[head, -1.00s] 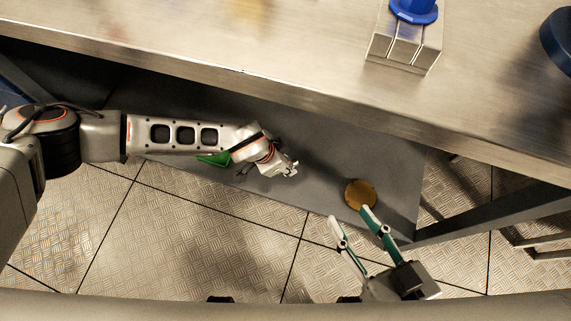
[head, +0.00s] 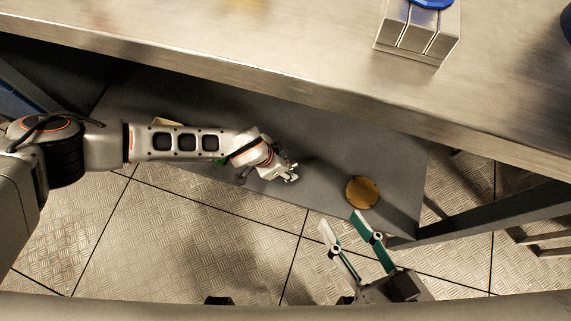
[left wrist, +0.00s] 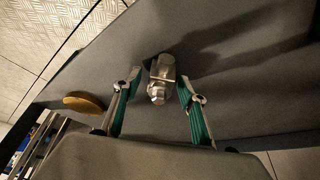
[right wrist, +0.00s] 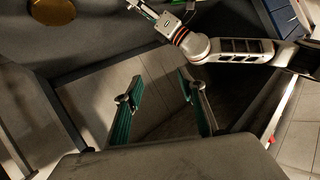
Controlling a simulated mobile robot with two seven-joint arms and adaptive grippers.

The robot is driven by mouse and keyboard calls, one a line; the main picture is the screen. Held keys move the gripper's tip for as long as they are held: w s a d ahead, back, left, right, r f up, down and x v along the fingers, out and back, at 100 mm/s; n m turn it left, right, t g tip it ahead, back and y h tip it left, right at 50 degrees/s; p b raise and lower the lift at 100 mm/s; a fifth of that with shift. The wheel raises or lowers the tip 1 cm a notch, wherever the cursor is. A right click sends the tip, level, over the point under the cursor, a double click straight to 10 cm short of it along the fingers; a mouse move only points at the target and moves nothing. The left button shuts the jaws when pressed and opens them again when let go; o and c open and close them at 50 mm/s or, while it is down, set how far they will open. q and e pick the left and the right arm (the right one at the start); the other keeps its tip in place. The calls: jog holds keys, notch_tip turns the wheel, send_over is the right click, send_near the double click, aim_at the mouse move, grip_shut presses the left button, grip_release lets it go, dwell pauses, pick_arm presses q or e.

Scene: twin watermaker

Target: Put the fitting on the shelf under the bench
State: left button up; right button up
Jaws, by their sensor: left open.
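The fitting (left wrist: 162,68), a short silvery metal piece, shows in the left wrist view over the grey shelf (left wrist: 235,70). My left gripper (left wrist: 159,77) is open, with one green-padded finger on each side of the fitting. I cannot tell whether the fitting touches the shelf or the fingers. In the head view my left arm reaches over the shelf (head: 325,150) under the bench (head: 200,40), and its wrist hides most of the left gripper (head: 288,174). My right gripper (head: 341,220) is open and empty over the floor, in front of the shelf's near edge.
A round brass disc (head: 362,192) lies on the shelf to the right of my left gripper; it also shows in the left wrist view (left wrist: 86,103). A dark bench leg (head: 490,212) bounds the right. A metal block with a blue top (head: 418,32) stands on the bench.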

pick_arm(q)
jog(key=shift+r, duration=0.2)
jog(key=p+v, duration=0.1)
jog(key=v, duration=0.1)
jog(key=p+v, duration=0.1)
jog(key=v, duration=0.1)
jog(key=w+p+v, duration=0.1)
jog(key=v, duration=0.1)
jog(key=shift+r, duration=0.4)
jog(key=p+v, duration=0.1)
jog(key=v, duration=0.1)
jog(key=s+p+v, duration=0.1)
jog(key=v, duration=0.2)
jog(key=shift+s+a, duration=0.1)
jog(key=shift+a, duration=0.1)
pick_arm(e)
jog(key=d+n, duration=0.2)
jog(key=d, duration=0.1)
jog(key=d+n+h, duration=0.1)
jog(key=d, duration=0.1)
jog(key=shift+w+f+g, duration=0.1)
jog(key=shift+f+g, duration=0.25)
jog(key=shift+g, duration=0.05)
jog(key=shift+r, duration=0.1)
